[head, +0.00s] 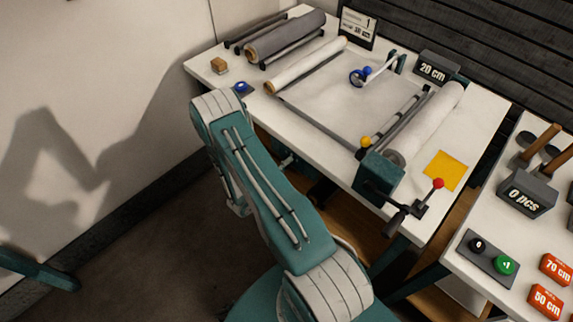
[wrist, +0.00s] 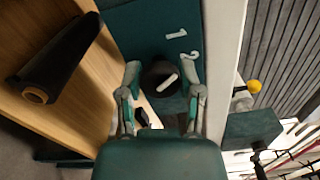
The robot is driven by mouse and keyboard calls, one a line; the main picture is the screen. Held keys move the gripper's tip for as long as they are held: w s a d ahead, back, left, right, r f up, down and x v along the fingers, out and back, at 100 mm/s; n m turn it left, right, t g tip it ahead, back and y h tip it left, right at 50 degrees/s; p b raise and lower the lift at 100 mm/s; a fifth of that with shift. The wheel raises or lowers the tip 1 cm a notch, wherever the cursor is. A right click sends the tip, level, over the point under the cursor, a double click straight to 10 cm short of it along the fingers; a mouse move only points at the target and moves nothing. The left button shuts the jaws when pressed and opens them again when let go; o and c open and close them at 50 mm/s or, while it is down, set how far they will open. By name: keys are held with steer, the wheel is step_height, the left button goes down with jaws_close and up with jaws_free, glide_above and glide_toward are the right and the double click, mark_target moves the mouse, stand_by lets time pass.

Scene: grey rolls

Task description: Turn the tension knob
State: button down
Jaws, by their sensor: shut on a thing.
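The tension knob (wrist: 158,76) is black and round with a white pointer line, and sits on a teal panel (wrist: 150,28) in the wrist view. White figures 1 and 2 stand on the panel above and to the right of it. The pointer line slants up to the right, roughly below the 2. My gripper (wrist: 162,68) is shut on the knob, one finger on its left side and one on its right. The right finger hides part of the panel. In the head view the knob and my fingers are hidden behind my arm and the table.
A dark roll (wrist: 57,58) lies on a wooden shelf (wrist: 105,88) left of the panel. A second table with buttons stands at right.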

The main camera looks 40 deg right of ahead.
steer(key=shift+w+f+n, duration=0.1)
steer(key=shift+w+n, duration=0.05)
steer(key=shift+n, duration=1.05)
steer(key=shift+c, duration=1.3)
jaws_free()
steer(key=s+a, duration=0.1)
steer(key=a, duration=1.1)
